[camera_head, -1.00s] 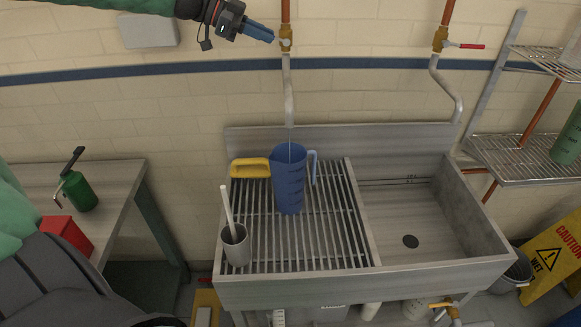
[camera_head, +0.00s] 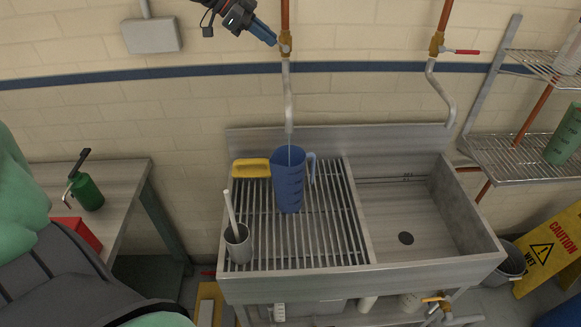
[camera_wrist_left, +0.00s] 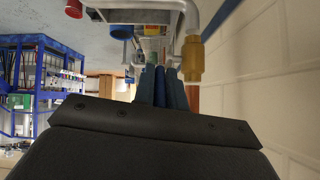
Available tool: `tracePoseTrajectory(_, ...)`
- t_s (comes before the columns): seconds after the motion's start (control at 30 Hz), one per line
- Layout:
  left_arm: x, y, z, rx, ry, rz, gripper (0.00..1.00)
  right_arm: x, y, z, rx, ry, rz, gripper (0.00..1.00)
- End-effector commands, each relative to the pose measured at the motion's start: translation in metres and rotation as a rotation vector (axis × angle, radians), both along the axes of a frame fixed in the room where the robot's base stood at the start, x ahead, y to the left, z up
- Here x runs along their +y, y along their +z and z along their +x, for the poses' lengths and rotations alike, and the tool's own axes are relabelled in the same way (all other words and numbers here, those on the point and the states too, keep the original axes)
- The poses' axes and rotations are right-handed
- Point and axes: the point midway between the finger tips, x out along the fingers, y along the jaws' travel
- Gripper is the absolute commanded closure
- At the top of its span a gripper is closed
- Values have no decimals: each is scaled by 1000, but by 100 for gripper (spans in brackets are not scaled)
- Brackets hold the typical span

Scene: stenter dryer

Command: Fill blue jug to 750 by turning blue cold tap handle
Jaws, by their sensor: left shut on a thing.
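The blue jug (camera_head: 289,185) stands upright on the slatted drainboard, under the grey spout (camera_head: 289,95) of the cold tap. A thin pale stream runs from the spout into the jug; the water level and markings cannot be read. My left gripper (camera_head: 264,34) is at the top of the head view, shut on the blue tap handle (camera_head: 272,41) beside the brass valve (camera_head: 285,45). Its fingers cover most of the handle. In the left wrist view the closed fingers (camera_wrist_left: 160,85) point toward the brass fitting (camera_wrist_left: 192,60). My right gripper is not in view.
The sink basin (camera_head: 405,205) to the right is empty. A red-handled tap (camera_head: 460,51), a wire shelf (camera_head: 500,155) and a caution sign (camera_head: 550,250) are farther right.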

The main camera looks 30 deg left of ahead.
Motion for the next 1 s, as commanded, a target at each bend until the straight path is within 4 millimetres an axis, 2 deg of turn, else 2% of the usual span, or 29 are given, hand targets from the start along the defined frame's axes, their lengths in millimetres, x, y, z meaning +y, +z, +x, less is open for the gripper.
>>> tracePoseTrajectory(0.3,-1,0,0,3,-1,4,100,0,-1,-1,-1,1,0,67)
tracePoseTrajectory(0.63,-4,6,2,48,-2,78,100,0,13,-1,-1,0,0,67)
tracePoseTrajectory(1.0,-4,5,2,52,-1,84,100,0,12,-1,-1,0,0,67)
